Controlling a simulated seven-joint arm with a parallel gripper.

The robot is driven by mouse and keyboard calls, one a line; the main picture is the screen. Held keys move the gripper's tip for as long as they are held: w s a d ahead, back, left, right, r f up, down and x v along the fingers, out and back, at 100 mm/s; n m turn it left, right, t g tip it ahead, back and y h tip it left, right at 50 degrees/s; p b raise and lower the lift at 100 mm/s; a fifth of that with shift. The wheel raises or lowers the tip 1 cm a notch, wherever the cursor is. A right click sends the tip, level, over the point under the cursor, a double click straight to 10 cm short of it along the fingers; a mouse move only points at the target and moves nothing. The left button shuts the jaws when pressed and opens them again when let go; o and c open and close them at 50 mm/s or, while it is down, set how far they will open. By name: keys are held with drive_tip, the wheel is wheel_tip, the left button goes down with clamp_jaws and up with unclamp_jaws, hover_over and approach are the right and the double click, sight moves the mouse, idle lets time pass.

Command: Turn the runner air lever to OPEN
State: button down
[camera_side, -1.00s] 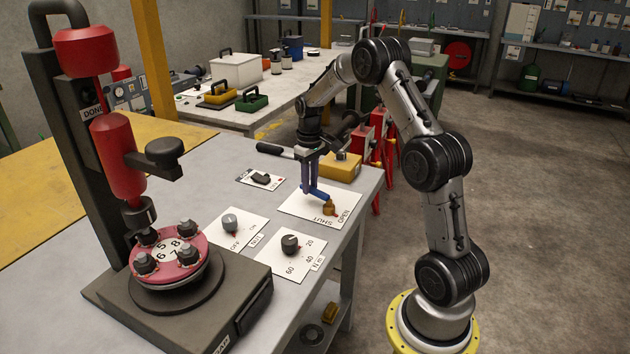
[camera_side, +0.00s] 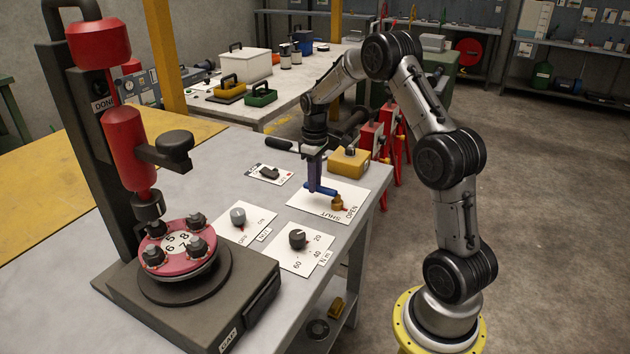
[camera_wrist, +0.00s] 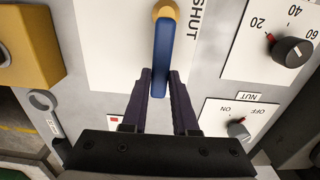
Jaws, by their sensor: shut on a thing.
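The runner air lever (camera_side: 324,191) has a blue handle on a brass pivot (camera_side: 337,202), over a white plate (camera_side: 358,194) marked SHUT and OPEN. In the side view the handle points left from the pivot. My gripper (camera_side: 312,186) reaches down from above, shut on the handle near its free end. In the wrist view the blue handle (camera_wrist: 164,50) runs down from the pivot between my gripper's dark fingers (camera_wrist: 162,76). The word SHUT shows right of it there; OPEN is out of that view.
A yellow box (camera_side: 349,161) stands close behind the plate. Torque (camera_side: 298,239) and NUT (camera_side: 238,217) knobs sit nearer the front. A small black switch (camera_side: 269,173) is at left. The red-topped spool fixture (camera_side: 178,245) stands at front left.

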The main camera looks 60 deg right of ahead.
drive_tip(key=c, duration=0.7)
unclamp_jaws()
wheel_tip(320, 180, up, 14)
drive_tip(key=shift+f, duration=0.1)
